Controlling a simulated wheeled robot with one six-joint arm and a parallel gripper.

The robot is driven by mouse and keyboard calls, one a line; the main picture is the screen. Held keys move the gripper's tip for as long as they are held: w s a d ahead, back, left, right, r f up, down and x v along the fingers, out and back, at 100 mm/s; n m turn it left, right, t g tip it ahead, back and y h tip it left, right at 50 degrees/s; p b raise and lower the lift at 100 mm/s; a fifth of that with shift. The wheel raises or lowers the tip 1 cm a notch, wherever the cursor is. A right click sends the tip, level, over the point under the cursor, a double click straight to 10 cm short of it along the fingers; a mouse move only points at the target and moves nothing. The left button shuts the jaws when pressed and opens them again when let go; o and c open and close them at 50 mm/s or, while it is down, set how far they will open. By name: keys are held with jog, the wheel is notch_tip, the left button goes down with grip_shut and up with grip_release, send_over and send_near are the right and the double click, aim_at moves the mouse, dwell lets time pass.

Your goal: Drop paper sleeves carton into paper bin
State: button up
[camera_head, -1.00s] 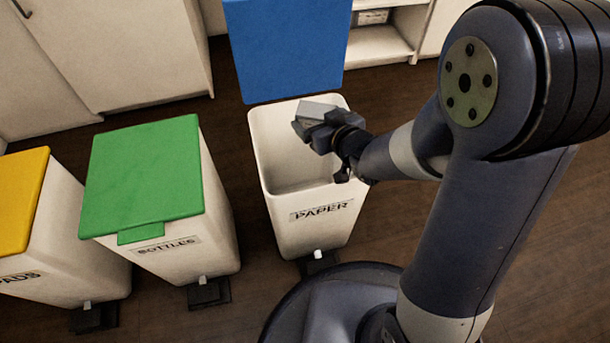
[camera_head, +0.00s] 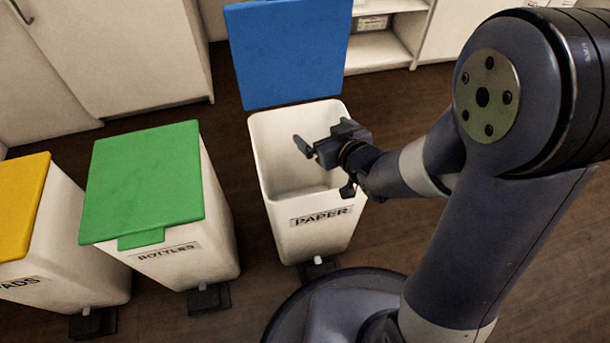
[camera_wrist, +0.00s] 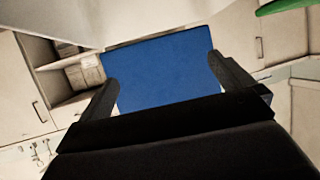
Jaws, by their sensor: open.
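The paper bin (camera_head: 318,238) is a white bin labelled PAPER, with its blue lid (camera_head: 290,52) standing up at the back. The lid also shows in the wrist view (camera_wrist: 165,72), behind my fingers. My gripper (camera_head: 318,142) is over the bin's open mouth, its fingers spread and nothing between them. In the wrist view my gripper (camera_wrist: 160,85) is also open and empty. The paper sleeves carton is not visible in either current view; the lower inside of the bin is hidden by its front wall and my gripper.
A bottles bin with a closed green lid (camera_head: 148,180) stands to the left. A bin with a closed yellow lid (camera_head: 20,200) is farther left. White cabinets (camera_head: 110,50) and an open shelf (camera_head: 380,50) line the back. Dark floor is clear between the bins.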

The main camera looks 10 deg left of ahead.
jog(key=p+v, duration=0.2)
jog(key=v, duration=0.6)
jog(key=b+x, duration=0.3)
jog(key=x, duration=0.7)
jog(key=shift+w+a+r+p, duration=0.1)
jog(key=shift+r+p, duration=0.9)
jog(key=shift+r, duration=0.25)
jog(key=shift+w+a+r+p, duration=0.1)
jog(key=shift+a+r+p, duration=0.05)
jog(key=shift+r+p, duration=0.95)
